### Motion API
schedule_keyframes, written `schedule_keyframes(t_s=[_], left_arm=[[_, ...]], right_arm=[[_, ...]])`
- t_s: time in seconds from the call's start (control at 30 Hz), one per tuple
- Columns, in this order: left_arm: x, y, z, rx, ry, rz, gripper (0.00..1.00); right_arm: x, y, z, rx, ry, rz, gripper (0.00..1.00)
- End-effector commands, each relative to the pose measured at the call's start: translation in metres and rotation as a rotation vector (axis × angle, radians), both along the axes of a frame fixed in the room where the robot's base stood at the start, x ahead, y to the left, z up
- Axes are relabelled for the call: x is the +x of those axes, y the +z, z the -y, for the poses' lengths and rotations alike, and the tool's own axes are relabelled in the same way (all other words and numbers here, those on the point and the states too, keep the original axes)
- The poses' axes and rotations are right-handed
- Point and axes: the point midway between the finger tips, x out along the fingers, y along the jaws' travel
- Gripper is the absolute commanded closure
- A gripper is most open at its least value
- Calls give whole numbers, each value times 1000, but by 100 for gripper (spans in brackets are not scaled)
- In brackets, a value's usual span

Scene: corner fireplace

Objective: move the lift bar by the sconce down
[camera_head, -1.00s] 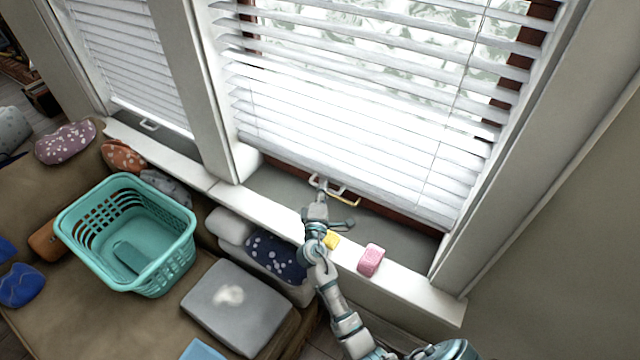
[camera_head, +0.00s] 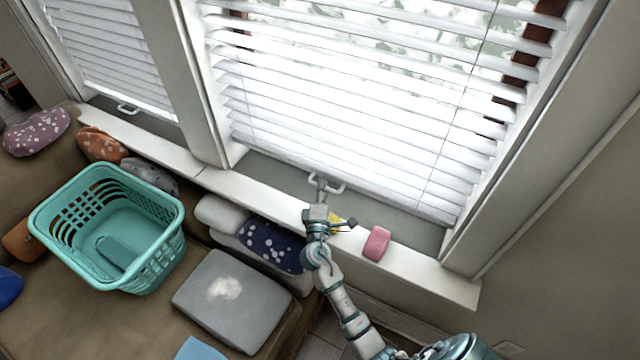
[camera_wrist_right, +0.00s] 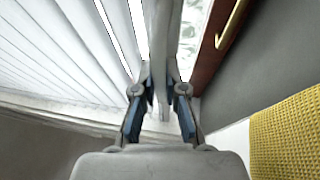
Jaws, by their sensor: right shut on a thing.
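The lift bar (camera_head: 338,187) is a small white handle at the bottom edge of the large white blind (camera_head: 340,110), over the window sill. My right gripper (camera_head: 321,188) reaches up to its left part from below. In the right wrist view my right gripper (camera_wrist_right: 161,95) is shut on the lift bar (camera_wrist_right: 162,50), which stands pale between the two fingers. The blind's slats (camera_wrist_right: 50,50) fill the left of that view. My left gripper is not in view. I cannot make out a sconce.
A yellow sponge (camera_head: 336,221) and a pink block (camera_head: 377,243) lie on the white ledge (camera_head: 425,268) near my right wrist. A teal basket (camera_head: 150,265) and cushions are on the sofa at left. A gold handle (camera_wrist_right: 229,28) is on the brown window frame.

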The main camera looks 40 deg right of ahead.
Motion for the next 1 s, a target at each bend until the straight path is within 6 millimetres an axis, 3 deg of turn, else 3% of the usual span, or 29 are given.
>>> schedule_keyframes(t_s=[0.37, 0.4, 0.5, 0.83, 1.0], left_arm=[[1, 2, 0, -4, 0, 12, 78], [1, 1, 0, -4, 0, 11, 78], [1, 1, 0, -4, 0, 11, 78], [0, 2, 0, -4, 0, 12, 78], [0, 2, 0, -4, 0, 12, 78]], right_arm=[[0, -1, 0, 0, 1, 0, 100], [0, -1, 0, 0, 1, 0, 87], [0, -1, 0, 0, 1, 0, 63], [-2, -1, -2, 0, 0, 0, 63], [-17, -6, -17, 2, 2, -2, 63]])
